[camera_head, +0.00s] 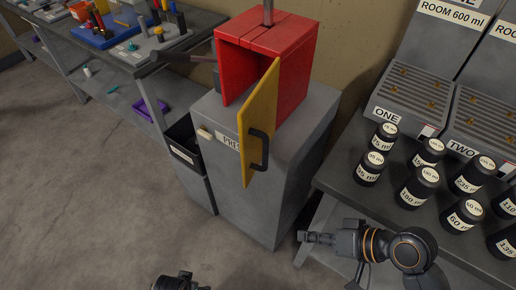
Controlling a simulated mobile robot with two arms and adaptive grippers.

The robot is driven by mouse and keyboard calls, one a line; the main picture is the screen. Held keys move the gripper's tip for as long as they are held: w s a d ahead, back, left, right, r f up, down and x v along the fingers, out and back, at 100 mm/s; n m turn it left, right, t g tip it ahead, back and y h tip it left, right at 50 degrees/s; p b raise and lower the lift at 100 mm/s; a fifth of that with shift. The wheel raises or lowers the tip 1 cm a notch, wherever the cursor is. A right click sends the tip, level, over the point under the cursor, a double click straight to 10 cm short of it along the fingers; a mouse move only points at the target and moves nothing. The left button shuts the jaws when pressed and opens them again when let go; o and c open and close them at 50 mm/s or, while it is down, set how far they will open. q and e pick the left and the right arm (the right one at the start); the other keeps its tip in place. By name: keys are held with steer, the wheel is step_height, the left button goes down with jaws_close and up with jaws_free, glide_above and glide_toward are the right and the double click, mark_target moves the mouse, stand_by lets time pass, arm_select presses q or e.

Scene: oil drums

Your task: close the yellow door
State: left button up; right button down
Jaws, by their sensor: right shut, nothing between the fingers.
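The yellow door (260,112) stands open on the red box (290,77), swung out from the right side of its opening. A black handle (258,150) is on the door's outer face. The box's dark inside shows left of the door. My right gripper (304,237) is shut and empty, below and to the right of the handle, clear of the door. A small part of my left gripper (176,282) shows at the bottom edge; its fingers cannot be made out.
The red box stands on a grey cabinet (289,185). A bench (345,180) on the right holds several dark labelled jars (418,186) and sloped grey racks (414,90). A cluttered workbench (105,42) is at the upper left. The floor (85,190) at left is clear.

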step_height(320, 180, up, 7)
steer(key=w+m+y, duration=0.2)
steer(key=y, duration=0.2)
arm_select(q)
steer(key=s+a+f+g, duration=0.1)
steer(key=s+a+f, duration=0.2)
steer(key=s+f, duration=1.4)
arm_select(e)
steer(key=m+t+y, duration=0.3)
steer(key=m+y, duration=0.1)
glide_toward(244, 151)
steer(key=p+x, duration=0.5)
steer(key=shift+w+a+r+p, duration=0.15)
steer(key=shift+w+a+p, duration=0.1)
steer(key=shift+p, duration=0.1)
arm_select(q)
steer(key=shift+s+r, duration=0.1)
steer(key=shift+r, duration=2.85)
arm_select(e)
steer(key=shift+w+a, duration=0.25)
steer(key=shift+a, duration=0.35)
steer(key=shift+a, duration=0.1)
